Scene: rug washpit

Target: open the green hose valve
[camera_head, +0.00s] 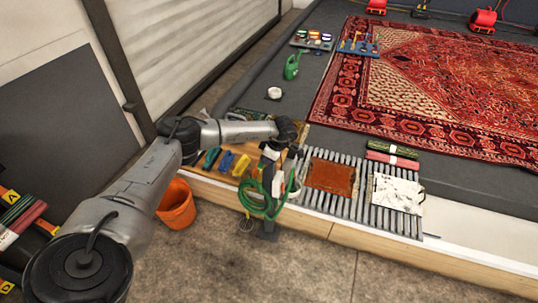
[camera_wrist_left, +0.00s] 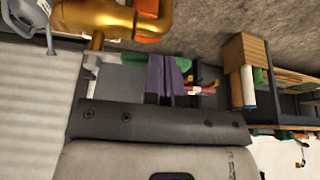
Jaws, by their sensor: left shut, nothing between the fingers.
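The green hose (camera_head: 246,197) hangs in loops on a short post at the front edge of the wash pit. I cannot make out the green valve's handle clearly in the head view. My left gripper (camera_head: 267,160) reaches down at the top of the post, beside the hose loops. Its fingers (camera_wrist_left: 165,76) are shut and empty in the left wrist view. Contact with the valve cannot be told. My right gripper is not in view.
An orange bucket (camera_head: 177,205) stands on the floor to the left of the post. A slatted grate with a rust-coloured cloth (camera_head: 329,176) and a white cloth (camera_head: 398,194) lies to the right. A patterned red rug (camera_head: 440,90) and a green watering can (camera_head: 292,65) lie beyond.

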